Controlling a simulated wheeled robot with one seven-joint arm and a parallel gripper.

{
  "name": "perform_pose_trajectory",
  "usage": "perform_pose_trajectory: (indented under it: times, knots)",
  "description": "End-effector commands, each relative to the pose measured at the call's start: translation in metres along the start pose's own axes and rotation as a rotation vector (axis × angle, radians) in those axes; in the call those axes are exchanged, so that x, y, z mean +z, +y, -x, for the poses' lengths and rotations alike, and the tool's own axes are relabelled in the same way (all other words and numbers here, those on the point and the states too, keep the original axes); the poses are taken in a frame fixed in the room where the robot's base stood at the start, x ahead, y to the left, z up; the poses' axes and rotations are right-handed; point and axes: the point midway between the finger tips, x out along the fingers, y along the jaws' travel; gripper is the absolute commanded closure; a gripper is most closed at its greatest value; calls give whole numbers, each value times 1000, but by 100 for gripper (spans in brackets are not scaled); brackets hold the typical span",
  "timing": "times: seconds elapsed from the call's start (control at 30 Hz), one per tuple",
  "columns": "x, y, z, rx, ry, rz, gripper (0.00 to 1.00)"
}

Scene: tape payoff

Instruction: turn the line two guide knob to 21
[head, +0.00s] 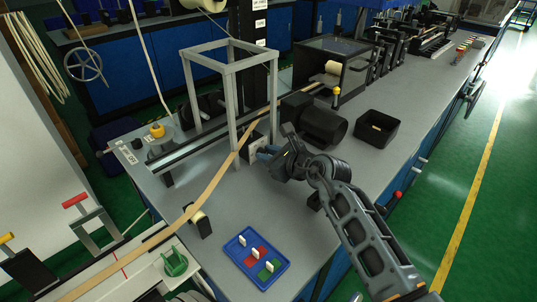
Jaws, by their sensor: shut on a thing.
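My gripper (267,152) reaches left from the arm to a small dark block (257,137) at the foot of a grey open frame (234,85). Its bluish fingertips are shut at the right side of this block, on what appears to be the guide knob. The knob itself is hidden by the fingers, and I cannot read a scale or number there. A tan tape (207,192) runs past the block on its left and through the frame.
A black cylinder (325,126) lies close behind my gripper, with an open black bin (377,129) to its right. A blue tray (242,264) with red and green patches and white pieces lies in front. A yellow knob (157,130) stands at the left.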

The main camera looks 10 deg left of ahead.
Motion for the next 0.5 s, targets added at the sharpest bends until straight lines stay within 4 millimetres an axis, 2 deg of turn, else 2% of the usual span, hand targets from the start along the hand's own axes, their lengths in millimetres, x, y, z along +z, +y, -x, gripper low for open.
perform_pose_trajectory:
  times: [0.27,0.5]
  knots:
    - [1,-2,1,34,2,-84,100]
    - [1,-5,1,105,5,-255,100]
